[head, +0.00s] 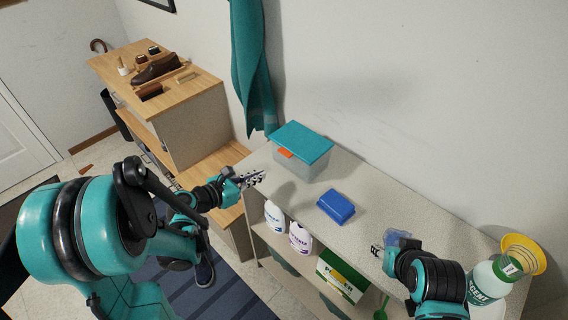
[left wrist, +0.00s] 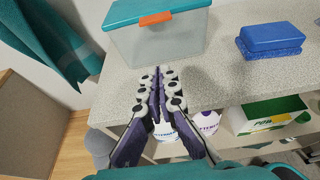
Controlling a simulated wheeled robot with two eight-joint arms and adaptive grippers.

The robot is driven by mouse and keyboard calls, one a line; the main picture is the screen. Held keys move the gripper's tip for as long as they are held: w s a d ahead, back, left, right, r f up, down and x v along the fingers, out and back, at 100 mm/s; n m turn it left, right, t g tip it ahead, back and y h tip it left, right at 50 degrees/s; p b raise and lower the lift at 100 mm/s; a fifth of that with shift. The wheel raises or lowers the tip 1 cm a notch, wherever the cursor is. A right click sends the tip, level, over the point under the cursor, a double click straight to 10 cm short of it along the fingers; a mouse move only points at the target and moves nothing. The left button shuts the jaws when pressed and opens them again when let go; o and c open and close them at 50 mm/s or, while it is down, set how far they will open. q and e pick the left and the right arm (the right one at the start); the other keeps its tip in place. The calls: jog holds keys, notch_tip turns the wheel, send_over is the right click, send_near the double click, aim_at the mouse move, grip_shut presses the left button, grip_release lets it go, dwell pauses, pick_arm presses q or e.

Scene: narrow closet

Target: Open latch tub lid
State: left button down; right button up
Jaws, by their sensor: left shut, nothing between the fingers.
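The latch tub (head: 306,167) is a clear box with a teal lid (head: 301,142), standing on the speckled shelf against the wall. Its lid lies flat on top, and an orange latch (head: 284,153) shows on its front rim. In the left wrist view the tub (left wrist: 160,43) is at the top, with the orange latch (left wrist: 156,19) near its upper edge. My left gripper (head: 258,178) is shut and empty, in front of the tub and apart from it; its fingers (left wrist: 158,75) point toward the tub. My right gripper (head: 377,250) is at the shelf's front edge, its fingers too small to judge.
A translucent blue item (head: 402,237) is by my right gripper. A green-white bottle (head: 487,284) and yellow funnel (head: 524,254) stand far right. Bottles (head: 300,238) stand on the lower shelf.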

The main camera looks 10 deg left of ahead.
pick_arm(q)
jog(key=b+x, duration=0.3)
jog(key=x, duration=0.6)
jog(key=shift+d+r, duration=0.1)
jog(key=shift+r, duration=0.05)
pick_arm(e)
jog(key=f, duration=0.2)
jog(key=shift+s+a+f, duration=0.3)
jog(key=shift+s, duration=0.1)
pick_arm(q)
notch_tip(320, 180, up, 4)
jog(key=shift+f, duration=0.1)
pick_arm(e)
jog(key=shift+d, duration=0.1)
pick_arm(q)
jog(key=shift+w, duration=0.1)
pick_arm(e)
jog(key=shift+w, duration=0.1)
